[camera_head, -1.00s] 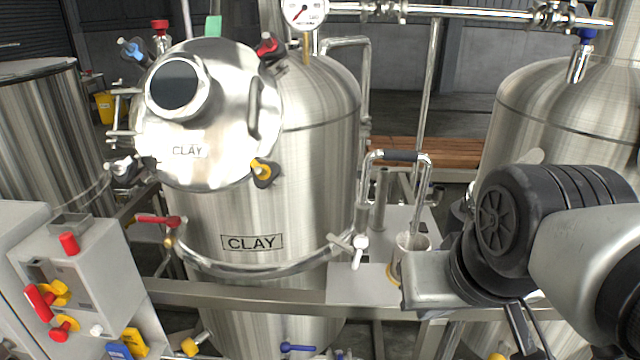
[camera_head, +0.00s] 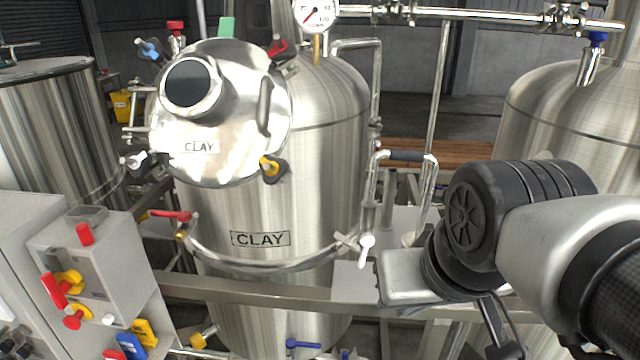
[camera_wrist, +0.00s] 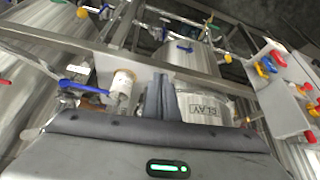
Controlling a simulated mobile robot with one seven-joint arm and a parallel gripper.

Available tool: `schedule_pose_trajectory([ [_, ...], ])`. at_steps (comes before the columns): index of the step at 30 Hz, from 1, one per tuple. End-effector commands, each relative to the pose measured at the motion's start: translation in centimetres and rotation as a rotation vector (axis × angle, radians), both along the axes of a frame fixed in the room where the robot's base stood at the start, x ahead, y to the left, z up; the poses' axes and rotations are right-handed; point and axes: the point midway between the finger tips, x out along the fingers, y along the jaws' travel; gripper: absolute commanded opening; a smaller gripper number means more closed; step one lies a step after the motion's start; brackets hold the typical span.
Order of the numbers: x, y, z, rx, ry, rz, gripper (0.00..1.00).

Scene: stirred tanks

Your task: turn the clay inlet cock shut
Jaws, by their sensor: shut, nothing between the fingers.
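The steel clay tank (camera_head: 330,190) stands mid-picture in the head view, with a CLAY plate on its side. A red-levered cock (camera_head: 170,215) is at its left, and a white-handled cock (camera_head: 366,248) is at its right front. A blue-levered cock (camera_head: 303,344) is low by its base. No label shows which one is the inlet. My gripper's dark fingers (camera_wrist: 160,92) are shut and empty in the wrist view, in front of the tank with the CLAY plate (camera_wrist: 206,108). In the head view my arm reaches in from the right, its fingers not clearly seen.
A control box (camera_head: 85,260) with red and yellow knobs stands at the left. A steel rail (camera_head: 230,292) crosses before the tank. Another tank (camera_head: 560,120) stands at the right. A blue lever (camera_wrist: 82,86) shows in the wrist view.

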Motion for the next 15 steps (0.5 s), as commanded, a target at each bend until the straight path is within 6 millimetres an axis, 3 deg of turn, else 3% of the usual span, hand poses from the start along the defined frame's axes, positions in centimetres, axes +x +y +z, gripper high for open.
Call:
schedule_pose_trajectory([
  [11,0.00,0.00,0.00,0.000,0.000,0.000,0.00],
  [15,0.02,0.08,-0.78,-0.017,0.026,0.026,0.22],
])
